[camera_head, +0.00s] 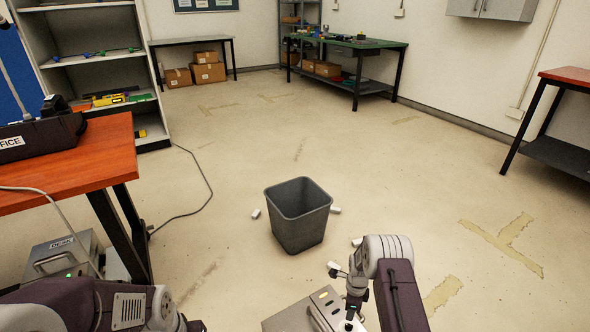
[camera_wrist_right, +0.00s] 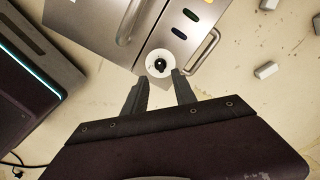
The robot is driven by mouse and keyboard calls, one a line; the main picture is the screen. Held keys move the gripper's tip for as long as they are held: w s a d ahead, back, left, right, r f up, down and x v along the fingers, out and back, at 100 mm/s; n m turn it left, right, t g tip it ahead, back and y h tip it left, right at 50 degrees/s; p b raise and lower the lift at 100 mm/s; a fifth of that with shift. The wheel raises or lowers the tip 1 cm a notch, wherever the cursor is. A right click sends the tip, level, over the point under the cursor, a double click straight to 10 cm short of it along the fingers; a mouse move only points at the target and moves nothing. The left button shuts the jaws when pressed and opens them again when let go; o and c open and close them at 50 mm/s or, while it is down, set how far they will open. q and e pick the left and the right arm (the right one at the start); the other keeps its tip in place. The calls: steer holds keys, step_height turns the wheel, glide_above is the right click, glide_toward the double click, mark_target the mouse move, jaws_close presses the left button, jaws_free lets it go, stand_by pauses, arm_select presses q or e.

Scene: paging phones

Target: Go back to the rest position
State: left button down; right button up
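My right arm reaches down at the bottom right of the head view, with its gripper (camera_head: 350,312) low over a silver metal box (camera_head: 290,314). In the right wrist view the two dark fingers of this gripper (camera_wrist_right: 160,80) are apart. A white round piece with a dark centre (camera_wrist_right: 160,65) shows just beyond the fingertips, in front of the silver box (camera_wrist_right: 170,28); I cannot tell whether it touches them. My left arm shows at the bottom left of the head view, but its gripper is out of view.
A grey bin (camera_head: 299,222) stands on the floor ahead, with small white blocks (camera_head: 256,214) around it. A red-topped desk (camera_head: 85,160) at the left carries a black labelled unit (camera_head: 38,138). A green-topped bench (camera_head: 365,44) stands at the back. The right floor is mostly clear.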

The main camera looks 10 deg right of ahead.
steer(key=w+a+r+n+t, duration=0.1)
steer(key=w+r, duration=0.3)
steer(key=r, duration=0.3)
steer(key=w+a+r+t, duration=0.2)
steer(key=w+r, duration=0.1)
steer(key=r, duration=0.5)
steer(key=s+a+r+n, duration=0.3)
steer(key=r, duration=0.7)
steer(key=s+a+r+n+p, duration=0.1)
steer(key=s+a+r+n, duration=0.1)
steer(key=s+r+n, duration=0.3)
steer(key=s+a+r+n, duration=0.1)
steer(key=s+a+n, duration=0.1)
steer(key=s, duration=0.5)
steer(key=s+f+n+g, duration=0.2)
steer(key=s+f+n, duration=0.2)
steer(key=s+n, duration=0.65)
step_height(320, 180, up, 38)
steer(key=p, duration=3.8)
steer(key=shift+s+d+r+n, duration=0.15)
steer(key=shift+s+d+n, duration=0.05)
steer(key=shift+s+n, duration=0.2)
